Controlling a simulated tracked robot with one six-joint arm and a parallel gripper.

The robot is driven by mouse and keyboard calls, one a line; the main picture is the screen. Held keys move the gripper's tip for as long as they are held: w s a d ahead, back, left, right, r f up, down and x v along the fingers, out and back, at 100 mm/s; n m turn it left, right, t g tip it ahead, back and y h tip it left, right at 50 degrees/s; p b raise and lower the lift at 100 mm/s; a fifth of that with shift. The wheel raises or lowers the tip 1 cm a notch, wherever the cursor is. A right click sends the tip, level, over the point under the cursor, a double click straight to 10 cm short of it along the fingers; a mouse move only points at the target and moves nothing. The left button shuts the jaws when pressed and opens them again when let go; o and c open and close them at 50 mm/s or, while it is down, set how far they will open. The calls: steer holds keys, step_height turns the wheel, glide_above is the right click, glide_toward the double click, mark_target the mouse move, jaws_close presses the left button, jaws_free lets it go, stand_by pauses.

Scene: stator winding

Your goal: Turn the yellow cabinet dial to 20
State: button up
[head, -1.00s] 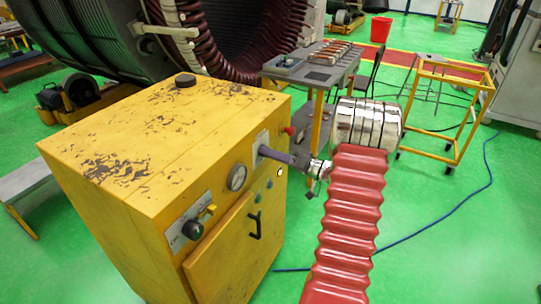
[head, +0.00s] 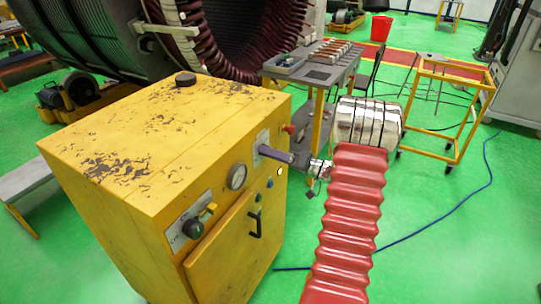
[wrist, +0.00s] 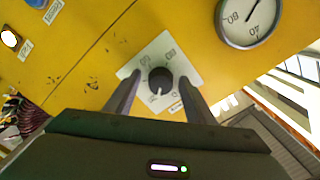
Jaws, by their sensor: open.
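The yellow cabinet (head: 120,150) stands at the left in the head view. In the wrist view its black dial (wrist: 160,81) sits on a white plate (wrist: 174,57) with printed marks too small to read surely. A pale pointer line on the dial points down in that picture. My gripper (wrist: 159,77) is open, with one finger on each side of the dial. I cannot tell whether the fingers touch it. In the head view my gripper (head: 264,151) reaches the plate (head: 262,137) on the cabinet's front from the right and hides the dial.
A round gauge (wrist: 250,20) is near the dial in the wrist view. The cabinet front also carries a red button (head: 289,129), a black door handle (head: 255,223) and a lower-left knob (head: 193,229). A grey workbench (head: 310,72) stands behind my arm.

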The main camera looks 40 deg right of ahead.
steer(key=shift+s+d, duration=0.1)
steer(key=shift+s, duration=0.05)
steer(key=v, duration=1.3)
steer(key=shift+s, duration=0.25)
steer(key=w+a+r+n+g+y, duration=0.1)
steer(key=a+r+g, duration=0.15)
steer(key=a, duration=0.65)
steer(key=w+a+r+n+g+y, duration=0.1)
steer(key=a+g, duration=0.3)
steer(key=a, duration=0.4)
steer(key=w+a+r+n+g+y, duration=0.15)
steer(key=a+g, duration=0.25)
steer(key=a, duration=0.5)
steer(key=s+a+r+n+h, duration=0.1)
steer(key=s+a+r+h, duration=0.2)
steer(key=s+a+h, duration=0.2)
steer(key=s+a+r+n+h, duration=0.1)
steer(key=s+a+r+h, duration=0.2)
steer(key=s+a, duration=0.7)
steer(key=shift+a+r+g+h, duration=0.45)
steer(key=shift+a+h, duration=0.15)
steer(key=shift+h, duration=0.25)
